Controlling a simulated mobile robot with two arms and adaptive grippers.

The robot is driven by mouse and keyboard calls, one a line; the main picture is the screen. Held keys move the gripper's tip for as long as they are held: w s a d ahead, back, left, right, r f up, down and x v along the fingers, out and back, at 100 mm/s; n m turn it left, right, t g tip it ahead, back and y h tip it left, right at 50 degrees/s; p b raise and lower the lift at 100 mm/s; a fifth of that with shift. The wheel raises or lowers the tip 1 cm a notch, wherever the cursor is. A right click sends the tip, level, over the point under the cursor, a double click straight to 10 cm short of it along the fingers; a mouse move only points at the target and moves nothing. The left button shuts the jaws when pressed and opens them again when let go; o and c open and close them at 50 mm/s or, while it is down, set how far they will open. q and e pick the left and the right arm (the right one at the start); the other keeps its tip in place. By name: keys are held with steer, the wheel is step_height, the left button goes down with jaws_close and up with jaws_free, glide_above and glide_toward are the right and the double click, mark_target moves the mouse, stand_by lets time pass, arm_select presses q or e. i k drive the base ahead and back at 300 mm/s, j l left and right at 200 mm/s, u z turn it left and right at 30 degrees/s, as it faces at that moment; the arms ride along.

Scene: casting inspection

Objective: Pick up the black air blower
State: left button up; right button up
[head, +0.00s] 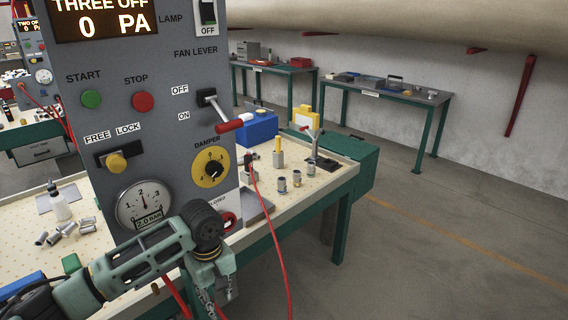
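A small black piece (248,160) stands just right of the grey control panel, with a red hose (278,225) running down from it past the table's front edge. It looks like the black air blower, but it is small and its shape is partly unclear. My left gripper (222,284) is at the lower middle, pointing down in front of the panel's foot and the table edge. It is well below and nearer than the black piece, apart from it. Its fingers are small and partly hidden, so its opening is unclear. My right gripper is out of view.
The grey control panel (125,60) with buttons, lever, knobs and gauge (144,204) rises close in front. The pegboard table (325,181) holds metal cylinders (282,184), a blue box (258,128) and a yellow device (306,119). Open floor lies to the right.

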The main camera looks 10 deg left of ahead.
mark_target(247, 157)
steer(key=z, duration=0.45)
steer(key=i+z, duration=0.1)
steer(key=z, duration=0.8)
steer(key=i+j+z, duration=0.1)
steer(key=z, duration=0.75)
steer(key=j+z, duration=0.35)
steer(key=i+j+z, duration=0.15)
steer(key=z, duration=0.15)
steer(key=j+z, duration=0.35)
steer(key=j, duration=0.6)
steer(key=i+j+u, duration=0.15)
steer(key=j, duration=0.5)
steer(key=j+u, duration=1.35)
steer(key=i+j+u, duration=0.1)
steer(key=j+u, duration=0.15)
steer(key=u, duration=0.2)
steer(key=j+u, duration=0.2)
steer(key=u, duration=0.3)
steer(key=j+u, duration=0.2)
steer(key=u, duration=0.3)
steer(key=i+j+u, duration=0.1)
steer(key=u, duration=0.35)
